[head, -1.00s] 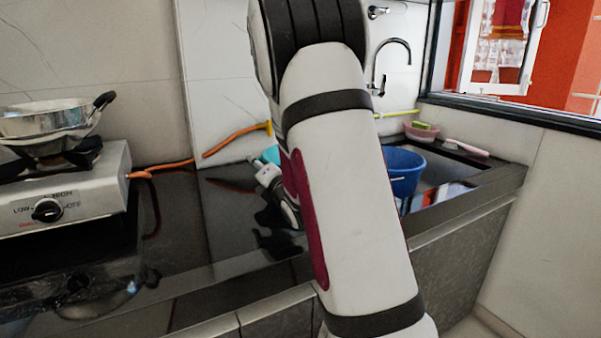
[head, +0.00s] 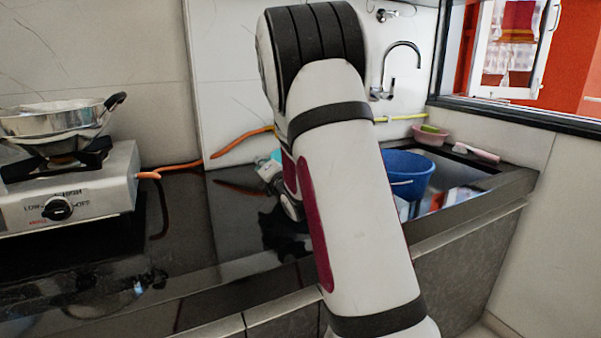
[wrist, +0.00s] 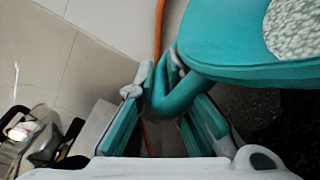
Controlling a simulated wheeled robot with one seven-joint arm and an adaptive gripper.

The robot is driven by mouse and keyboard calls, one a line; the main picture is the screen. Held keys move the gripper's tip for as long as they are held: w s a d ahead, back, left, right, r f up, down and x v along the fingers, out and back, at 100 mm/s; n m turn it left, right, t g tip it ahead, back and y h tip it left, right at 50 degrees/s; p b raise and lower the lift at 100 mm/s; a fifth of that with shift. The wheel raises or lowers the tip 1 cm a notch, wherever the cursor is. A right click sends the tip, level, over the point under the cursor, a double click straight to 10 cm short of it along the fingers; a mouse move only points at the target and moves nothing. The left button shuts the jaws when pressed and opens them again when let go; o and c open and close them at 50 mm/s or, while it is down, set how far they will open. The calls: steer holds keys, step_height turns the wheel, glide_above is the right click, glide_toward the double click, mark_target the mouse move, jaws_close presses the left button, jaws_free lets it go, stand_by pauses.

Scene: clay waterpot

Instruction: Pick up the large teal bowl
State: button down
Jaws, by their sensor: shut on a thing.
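The large teal bowl (wrist: 240,50) fills the upper right of the wrist view, with a pale speckled patch showing inside it. A curved teal handle-like part (wrist: 182,95) comes down from it between the fingers of my gripper (wrist: 160,88). My gripper is shut on this part. In the head view my gripper (head: 268,168) is a small grey shape over the dark counter, left of my arm. Only a sliver of the teal bowl (head: 277,155) shows there; my arm hides the rest.
A gas stove (head: 70,190) with a metal pan (head: 55,118) stands at the left. An orange hose (head: 180,168) runs along the back wall. A blue bucket (head: 407,172) stands in the sink at the right. The dark counter (head: 190,235) is clear in front.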

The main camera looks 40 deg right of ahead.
steer(key=shift+r, duration=0.1)
steer(key=shift+r, duration=0.6)
step_height(320, 180, up, 2)
steer(key=shift+r+p, duration=0.15)
steer(key=shift+p, duration=0.5)
steer(key=r+v, duration=0.1)
steer(key=v, duration=1.5)
steer(key=shift+a, duration=0.35)
steer(key=shift+w+r, duration=0.15)
steer(key=shift+r, duration=0.05)
